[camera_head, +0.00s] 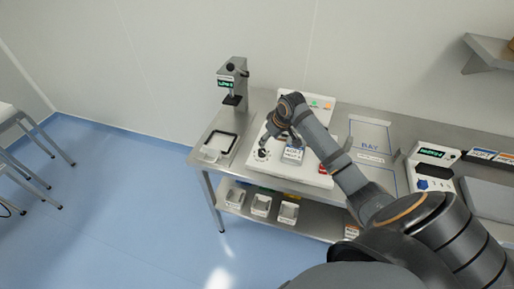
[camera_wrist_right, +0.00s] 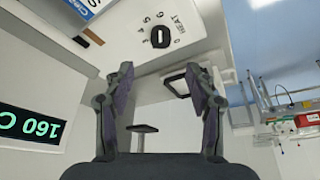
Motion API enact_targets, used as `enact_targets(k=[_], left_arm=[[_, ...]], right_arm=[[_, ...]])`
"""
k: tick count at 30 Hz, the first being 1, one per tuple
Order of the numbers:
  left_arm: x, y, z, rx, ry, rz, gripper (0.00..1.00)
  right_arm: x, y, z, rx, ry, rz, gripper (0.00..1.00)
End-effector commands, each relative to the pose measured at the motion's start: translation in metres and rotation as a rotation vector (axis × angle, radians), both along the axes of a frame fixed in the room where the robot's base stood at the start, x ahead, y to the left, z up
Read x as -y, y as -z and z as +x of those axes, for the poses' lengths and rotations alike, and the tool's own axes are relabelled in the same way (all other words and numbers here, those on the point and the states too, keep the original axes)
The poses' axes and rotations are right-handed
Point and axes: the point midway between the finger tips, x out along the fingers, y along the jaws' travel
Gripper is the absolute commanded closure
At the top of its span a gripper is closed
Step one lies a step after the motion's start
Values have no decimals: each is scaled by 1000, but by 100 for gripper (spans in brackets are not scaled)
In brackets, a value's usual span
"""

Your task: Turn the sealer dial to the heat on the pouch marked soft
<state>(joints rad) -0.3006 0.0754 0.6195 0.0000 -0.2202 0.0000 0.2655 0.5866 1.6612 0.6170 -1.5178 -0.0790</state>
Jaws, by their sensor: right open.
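The sealer dial (camera_wrist_right: 160,37) is a black knob with a pale line on it, on a white panel with the word HEAT and marks around it. It also shows small in the head view (camera_head: 262,153). My right gripper (camera_wrist_right: 160,72) is open and empty, its fingertips apart and on either side of the dial's line, short of the knob in the picture. In the head view my right gripper (camera_head: 275,132) hangs over the white sealer (camera_head: 318,180). My left gripper is not in view.
A black display reading 160 C (camera_wrist_right: 32,125) is at the left in the wrist view. A press (camera_head: 233,85) stands at the table's back left. A black-framed tray (camera_head: 219,142) lies left of the sealer. White bins (camera_head: 261,205) sit on the shelf below.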

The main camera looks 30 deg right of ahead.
Motion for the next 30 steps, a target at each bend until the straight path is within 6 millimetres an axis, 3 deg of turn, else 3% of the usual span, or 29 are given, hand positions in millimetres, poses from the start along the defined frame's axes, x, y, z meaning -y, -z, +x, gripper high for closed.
enact_targets(k=[5, 18, 23, 30], left_arm=[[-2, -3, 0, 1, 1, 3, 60], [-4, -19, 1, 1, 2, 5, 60], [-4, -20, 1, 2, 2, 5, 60], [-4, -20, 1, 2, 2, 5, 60]], right_arm=[[0, 7, 3, -3, 3, 4, 44], [-4, 85, 34, -2, 2, 3, 44], [-4, 97, 39, -2, 1, 0, 44], [-4, 98, 39, -1, 0, -1, 44]])
